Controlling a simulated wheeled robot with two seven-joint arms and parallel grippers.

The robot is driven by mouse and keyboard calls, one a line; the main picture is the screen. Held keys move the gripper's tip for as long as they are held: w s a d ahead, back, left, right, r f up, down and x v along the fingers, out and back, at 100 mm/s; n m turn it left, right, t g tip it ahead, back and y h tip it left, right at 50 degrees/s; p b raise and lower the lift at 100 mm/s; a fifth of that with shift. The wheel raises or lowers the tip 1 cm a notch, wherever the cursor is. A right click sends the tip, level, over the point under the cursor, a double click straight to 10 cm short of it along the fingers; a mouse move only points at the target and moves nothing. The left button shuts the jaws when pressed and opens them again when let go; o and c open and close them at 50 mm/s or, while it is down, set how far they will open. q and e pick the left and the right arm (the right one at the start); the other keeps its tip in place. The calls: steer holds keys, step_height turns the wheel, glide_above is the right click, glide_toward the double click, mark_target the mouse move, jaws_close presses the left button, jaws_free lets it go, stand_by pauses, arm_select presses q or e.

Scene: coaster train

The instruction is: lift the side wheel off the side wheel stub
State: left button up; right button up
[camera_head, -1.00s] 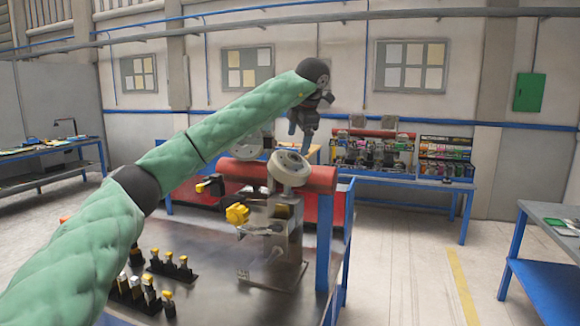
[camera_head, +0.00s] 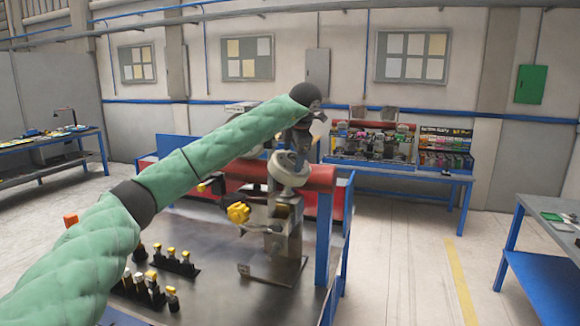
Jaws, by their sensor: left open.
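The side wheel, a pale grey disc (camera_head: 286,178), sits tilted on top of the grey metal coaster fixture (camera_head: 284,225) at the table's back right. The stub under it is hidden. My left gripper (camera_head: 297,152) hangs down from above, open, with its fingers at the wheel's upper side. I cannot tell whether they touch the wheel. My right gripper is not in view.
A red roller (camera_head: 321,178) lies behind the wheel, and a yellow knob (camera_head: 238,212) sticks out at the fixture's left. Several small yellow-topped pieces (camera_head: 172,262) stand in black holders on the dark table.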

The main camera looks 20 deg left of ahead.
arm_select(q)
jaws_close()
steer(key=shift+r, duration=0.25)
stand_by(0.3)
